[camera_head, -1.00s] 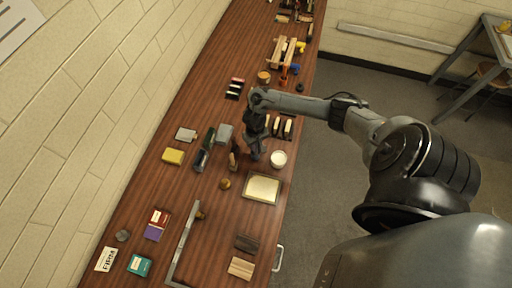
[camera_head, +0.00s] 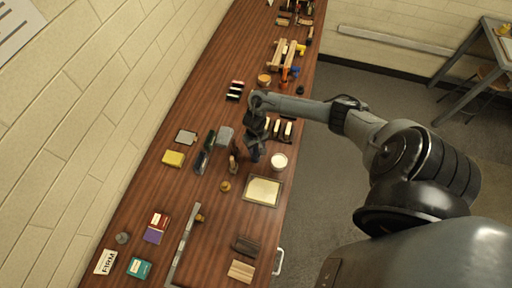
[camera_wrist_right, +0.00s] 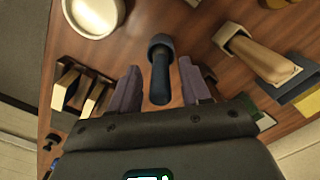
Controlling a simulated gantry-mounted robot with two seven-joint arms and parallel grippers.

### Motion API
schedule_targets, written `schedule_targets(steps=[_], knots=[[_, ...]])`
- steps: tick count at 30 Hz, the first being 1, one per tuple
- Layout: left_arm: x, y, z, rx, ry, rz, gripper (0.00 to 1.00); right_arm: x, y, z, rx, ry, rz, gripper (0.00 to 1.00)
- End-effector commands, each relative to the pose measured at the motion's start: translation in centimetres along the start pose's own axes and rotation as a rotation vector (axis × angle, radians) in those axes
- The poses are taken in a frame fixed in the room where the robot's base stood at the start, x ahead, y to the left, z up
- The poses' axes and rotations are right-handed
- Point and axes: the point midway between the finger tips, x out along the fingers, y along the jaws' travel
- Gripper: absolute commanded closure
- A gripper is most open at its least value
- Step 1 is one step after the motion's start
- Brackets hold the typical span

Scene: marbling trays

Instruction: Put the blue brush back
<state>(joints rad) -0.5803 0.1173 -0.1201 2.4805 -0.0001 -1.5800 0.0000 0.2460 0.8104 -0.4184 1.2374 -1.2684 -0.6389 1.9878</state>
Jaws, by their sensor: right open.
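The blue brush (camera_wrist_right: 161,72) shows in the right wrist view as a dark blue handle with a grey-blue round end. It lies between the two fingers of my right gripper (camera_wrist_right: 160,88), with a gap visible on each side. The fingers are open and not closed on it. In the head view my right gripper (camera_head: 255,152) is low over the table, and I cannot make out the blue brush there. My left gripper is not in view.
A cream tray (camera_head: 263,191) lies nearer. The table's right edge is near.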

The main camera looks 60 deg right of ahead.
Motion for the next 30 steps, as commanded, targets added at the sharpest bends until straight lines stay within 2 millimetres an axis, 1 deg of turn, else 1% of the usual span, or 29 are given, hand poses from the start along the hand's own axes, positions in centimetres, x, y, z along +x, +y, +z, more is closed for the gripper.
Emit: schedule_targets(steps=[5,14,15,18,23,26,29,30], knots=[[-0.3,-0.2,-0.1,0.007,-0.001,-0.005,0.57,-2.1,0.0,-0.1,-0.003,0.002,-0.001,0.53],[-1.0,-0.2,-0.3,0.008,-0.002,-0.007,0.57,-7.7,0.0,-0.1,-0.003,0.004,0.000,0.53],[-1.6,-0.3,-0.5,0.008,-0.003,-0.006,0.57,-8.8,0.1,-0.1,-0.004,0.005,0.002,0.53],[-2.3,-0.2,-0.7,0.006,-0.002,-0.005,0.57,-10.2,0.1,-0.1,-0.003,0.003,0.002,0.53],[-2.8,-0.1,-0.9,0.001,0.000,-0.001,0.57,-11.4,-0.1,0.0,-0.007,0.004,-0.002,0.53],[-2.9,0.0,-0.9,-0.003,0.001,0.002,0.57,-11.2,-1.3,0.5,-0.053,0.017,-0.018,0.53],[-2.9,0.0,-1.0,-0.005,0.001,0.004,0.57,-10.1,-4.4,1.7,-0.169,0.062,-0.060,0.53],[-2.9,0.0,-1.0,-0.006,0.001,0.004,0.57,-9.5,-6.2,2.4,-0.233,0.090,-0.085,0.53]])
